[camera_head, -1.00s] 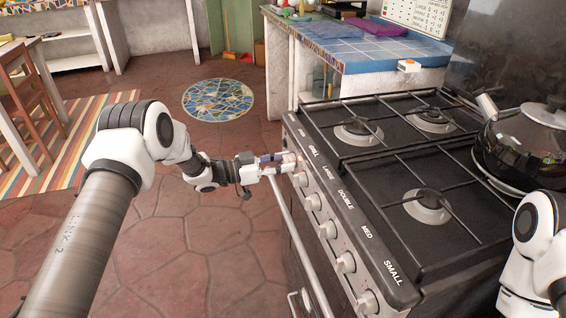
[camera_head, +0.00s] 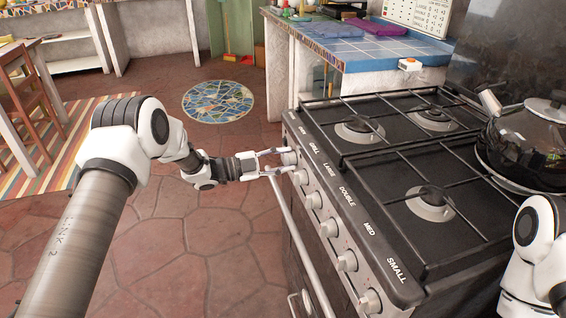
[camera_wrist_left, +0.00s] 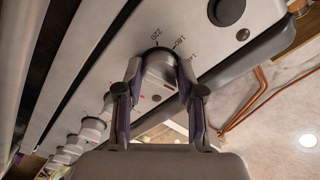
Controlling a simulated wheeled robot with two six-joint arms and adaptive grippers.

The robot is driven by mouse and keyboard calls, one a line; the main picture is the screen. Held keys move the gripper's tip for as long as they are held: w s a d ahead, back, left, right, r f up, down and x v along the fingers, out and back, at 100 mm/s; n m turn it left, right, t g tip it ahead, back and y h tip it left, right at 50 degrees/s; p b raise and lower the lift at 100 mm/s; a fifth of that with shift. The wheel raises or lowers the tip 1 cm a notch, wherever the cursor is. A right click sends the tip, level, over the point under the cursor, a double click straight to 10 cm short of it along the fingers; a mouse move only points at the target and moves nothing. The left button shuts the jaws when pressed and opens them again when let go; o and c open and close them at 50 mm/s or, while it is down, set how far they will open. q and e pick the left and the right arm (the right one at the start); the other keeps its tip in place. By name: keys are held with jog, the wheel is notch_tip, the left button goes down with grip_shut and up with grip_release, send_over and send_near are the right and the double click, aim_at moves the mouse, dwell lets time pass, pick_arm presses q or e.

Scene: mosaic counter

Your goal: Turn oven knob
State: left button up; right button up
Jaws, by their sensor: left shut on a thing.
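My left gripper (camera_head: 280,162) reaches the front panel of the black stove (camera_head: 320,185) at its far end. In the left wrist view its two fingers (camera_wrist_left: 158,72) are on either side of the oven knob (camera_wrist_left: 158,66), shut on it. The knob is a round silver one with temperature marks such as 220 and 180 printed around it. In the head view the oven knob (camera_head: 290,158) is partly hidden by the fingers. My right arm shows at the lower right edge, but its gripper is out of view.
Several more silver knobs (camera_head: 346,261) run along the panel toward me. An oven handle bar (camera_head: 305,245) lies below them. A dark pot (camera_head: 528,150) stands on the right burners. A blue-tiled counter (camera_head: 365,55) is behind the stove. The floor left of the stove is clear.

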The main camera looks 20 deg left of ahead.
pick_arm(q)
jog(key=shift+m+b, duration=0.3)
jog(key=shift+m, duration=0.9)
jog(key=o, duration=1.1)
jog(key=shift+o, duration=0.2)
jog(key=v, duration=1.1)
jog(key=shift+s+a, duration=0.25)
jog(key=shift+a, duration=0.05)
